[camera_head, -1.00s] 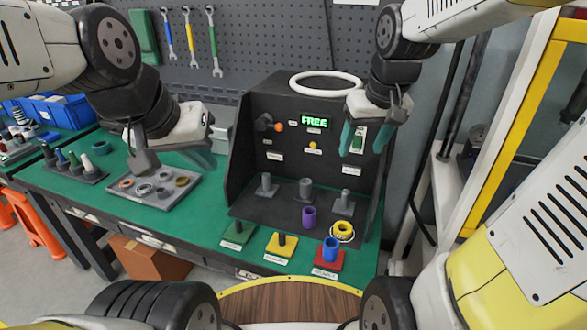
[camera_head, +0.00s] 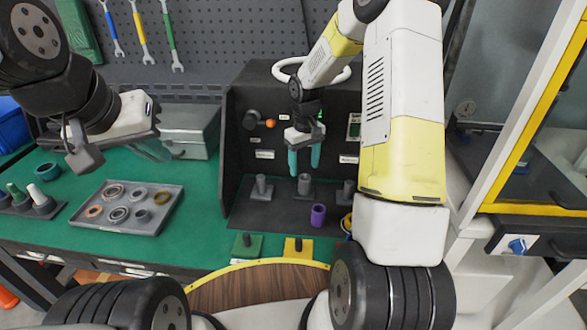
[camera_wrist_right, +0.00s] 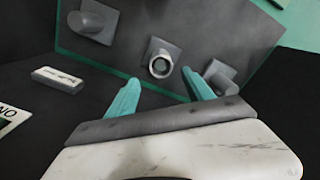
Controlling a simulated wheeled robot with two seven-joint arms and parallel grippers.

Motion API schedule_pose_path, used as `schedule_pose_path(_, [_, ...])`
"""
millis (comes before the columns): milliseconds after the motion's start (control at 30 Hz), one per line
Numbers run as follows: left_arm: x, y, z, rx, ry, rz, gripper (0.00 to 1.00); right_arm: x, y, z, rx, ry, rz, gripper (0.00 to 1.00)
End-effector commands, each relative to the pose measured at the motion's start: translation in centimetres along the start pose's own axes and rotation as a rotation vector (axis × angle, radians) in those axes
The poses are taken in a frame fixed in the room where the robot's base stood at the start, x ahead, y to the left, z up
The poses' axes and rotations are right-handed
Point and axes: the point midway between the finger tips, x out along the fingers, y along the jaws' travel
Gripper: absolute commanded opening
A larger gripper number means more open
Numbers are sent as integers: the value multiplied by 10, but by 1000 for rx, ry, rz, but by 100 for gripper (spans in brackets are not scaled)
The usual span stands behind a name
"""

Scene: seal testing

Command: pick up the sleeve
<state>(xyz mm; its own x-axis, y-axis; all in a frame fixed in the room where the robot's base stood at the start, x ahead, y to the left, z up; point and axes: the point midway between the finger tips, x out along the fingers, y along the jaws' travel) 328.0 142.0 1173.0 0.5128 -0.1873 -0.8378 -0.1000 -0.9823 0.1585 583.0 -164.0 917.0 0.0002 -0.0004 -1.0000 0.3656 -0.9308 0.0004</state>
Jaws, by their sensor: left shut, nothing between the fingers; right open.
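A purple hollow sleeve (camera_head: 318,215) stands upright on the dark floor of the test station. Three grey posts stand behind it. The middle post (camera_head: 304,185) has a round, hollow-looking top in the right wrist view (camera_wrist_right: 161,66); I cannot tell whether a separate grey sleeve sits on it. My right gripper (camera_head: 304,165) is open and empty, fingers pointing down above the middle post. In the right wrist view the post top lies beyond and between its fingertips (camera_wrist_right: 160,82). My left gripper (camera_head: 160,154) is shut and empty, above the green bench at left.
A grey tray (camera_head: 93,218) with several rings lies at left, with a grey box (camera_head: 190,132) behind it. Green (camera_head: 246,247) and yellow (camera_head: 298,250) bases stand in front. A yellow ring (camera_head: 347,222) is partly hidden by my right arm. The station's side wall stands left of the posts.

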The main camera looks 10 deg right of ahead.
Motion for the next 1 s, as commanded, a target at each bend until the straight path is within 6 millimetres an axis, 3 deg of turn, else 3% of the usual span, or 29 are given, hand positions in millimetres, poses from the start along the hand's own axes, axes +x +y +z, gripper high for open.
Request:
schedule_pose_path(400, [0,0,0,0,0,0,0,55,-4,11,-1,-2,-1,60])
schedule_pose_path(700, [0,0,0,0,0,0,0,60,-4,11,0,0,-1,60])
schedule_pose_path(767, [0,0,0,0,0,0,0,60,-4,11,0,0,0,52])
schedule_pose_path(1000, [0,0,0,0,0,0,0,60,-4,11,0,0,0,5])
